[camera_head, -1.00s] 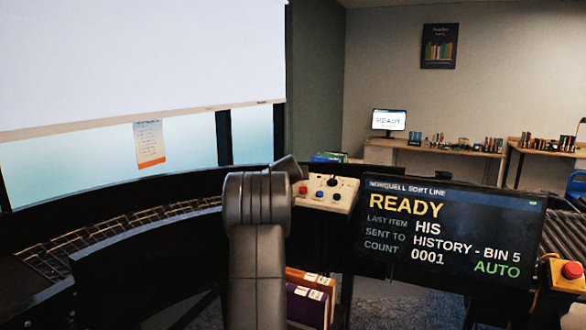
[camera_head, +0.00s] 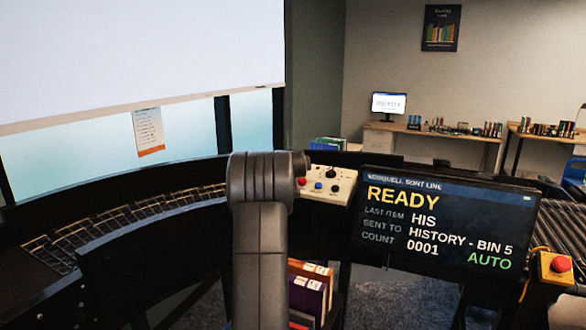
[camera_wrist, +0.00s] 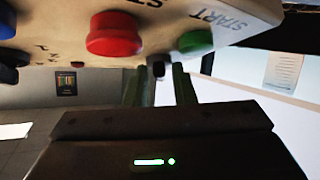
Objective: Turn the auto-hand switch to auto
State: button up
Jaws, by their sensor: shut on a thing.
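The cream control panel (camera_head: 342,190) stands behind and right of my arm, with a red button, a blue button and dark knobs. The wrist view shows the panel (camera_wrist: 200,12) from close up, with a red button (camera_wrist: 114,34) and a green button (camera_wrist: 196,41) by upside-down STOP and START lettering. My gripper (camera_wrist: 158,84) has its fingers on either side of a small dark knob (camera_wrist: 156,68) at the panel. No label on this knob is readable. The display screen (camera_head: 440,220) reads READY and a green AUTO. In the head view my gripper is hidden behind my arm.
A curved conveyor (camera_head: 130,215) runs along the left. A red emergency button (camera_head: 561,264) on a yellow box is at the far right. Books (camera_head: 308,290) stand below the panel. Desks with books and a monitor (camera_head: 389,104) are at the back.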

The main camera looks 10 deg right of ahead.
jog(key=shift+f, duration=0.1)
jog(key=o, duration=0.7)
jog(key=shift+s, duration=0.15)
jog(key=b+v, duration=0.5)
jog(key=v, duration=0.8)
jog(key=shift+s+r, duration=0.2)
jog(key=shift+s, duration=0.05)
jog(key=shift+w, duration=0.1)
jog(key=p+x, duration=0.4)
jog(key=x, duration=0.8)
jog(key=shift+w+p, duration=0.25)
jog(key=shift+p, duration=0.15)
jog(key=shift+w+d+f, duration=0.1)
jog(key=shift+w+f, duration=0.25)
jog(key=shift+w, duration=0.15)
jog(key=shift+s, duration=0.1)
